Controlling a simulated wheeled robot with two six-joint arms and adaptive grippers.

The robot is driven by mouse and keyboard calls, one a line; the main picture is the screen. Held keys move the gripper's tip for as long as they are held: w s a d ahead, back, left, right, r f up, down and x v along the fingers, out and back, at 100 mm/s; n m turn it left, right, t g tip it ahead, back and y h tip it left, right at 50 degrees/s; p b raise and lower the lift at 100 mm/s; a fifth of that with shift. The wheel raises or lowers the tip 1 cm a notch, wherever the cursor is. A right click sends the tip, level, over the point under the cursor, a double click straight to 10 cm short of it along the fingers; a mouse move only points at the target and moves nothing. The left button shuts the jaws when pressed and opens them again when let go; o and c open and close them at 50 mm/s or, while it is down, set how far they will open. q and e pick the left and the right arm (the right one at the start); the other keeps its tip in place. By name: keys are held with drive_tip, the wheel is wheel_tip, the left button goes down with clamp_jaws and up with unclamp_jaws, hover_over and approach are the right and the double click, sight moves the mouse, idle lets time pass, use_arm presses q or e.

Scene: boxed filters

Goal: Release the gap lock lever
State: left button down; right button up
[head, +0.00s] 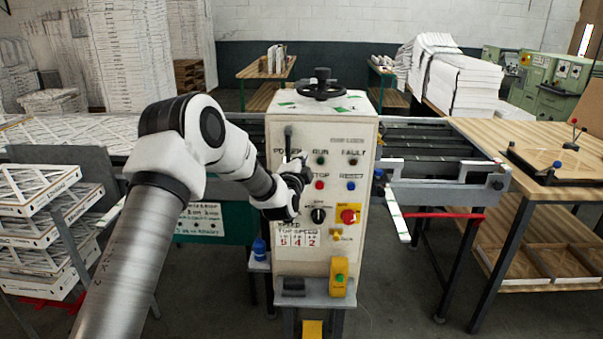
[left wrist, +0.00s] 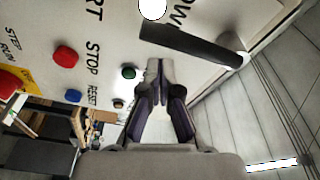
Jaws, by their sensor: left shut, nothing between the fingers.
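A cream control cabinet (head: 325,250) stands in the middle of the head view. A black lever (head: 288,137) stands upright at the upper left of its front, by the POWER label; I take it for the gap lock lever. In the left wrist view the lever (left wrist: 190,42) shows as a dark bar with a pale round end, just beyond the fingers. My left gripper (head: 303,163) is in front of the panel, below and right of the lever. In the left wrist view its fingers (left wrist: 160,68) are shut and empty, with no clear contact. My right gripper is out of view.
A black handwheel (head: 322,90) tops the cabinet. A red knob (head: 348,215), a black selector (head: 318,215) and several coloured buttons lie close to the gripper. A blue-knobbed fitting (head: 379,173) is at the cabinet's right side. Conveyor (head: 440,150) and tables flank it.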

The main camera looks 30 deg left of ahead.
use_arm(q)
drive_tip(key=s+d+b, duration=0.4)
drive_tip(key=s+d, duration=0.2)
drive_tip(key=s, duration=0.2)
drive_tip(key=s+d+f+m+g+h, duration=0.1)
drive_tip(key=s+d+f+g+h, duration=0.2)
drive_tip(key=f, duration=0.9)
drive_tip(key=s+d+f+m+g, duration=0.15)
drive_tip(key=s+d+f, duration=0.4)
drive_tip(key=f, duration=0.55)
drive_tip(key=s+d+f+m+g+h, duration=0.1)
drive_tip(key=s+d+f+g+h, duration=0.2)
drive_tip(key=f, duration=0.9)
drive_tip(key=s+d+f+n+g, duration=0.2)
drive_tip(key=s+f+n+g, duration=0.1)
drive_tip(key=s, duration=0.6)
drive_tip(key=s+d+f+n+g, duration=0.2)
drive_tip(key=s+n, duration=0.4)
drive_tip(key=s, duration=0.4)
drive_tip(key=s+d+f+n+g, duration=0.2)
drive_tip(key=s+f+n+g, duration=0.2)
drive_tip(key=s, duration=0.6)
drive_tip(key=shift+f+n+g+h, duration=0.4)
drive_tip(key=shift+n+g, duration=0.05)
drive_tip(key=shift+g, duration=0.1)
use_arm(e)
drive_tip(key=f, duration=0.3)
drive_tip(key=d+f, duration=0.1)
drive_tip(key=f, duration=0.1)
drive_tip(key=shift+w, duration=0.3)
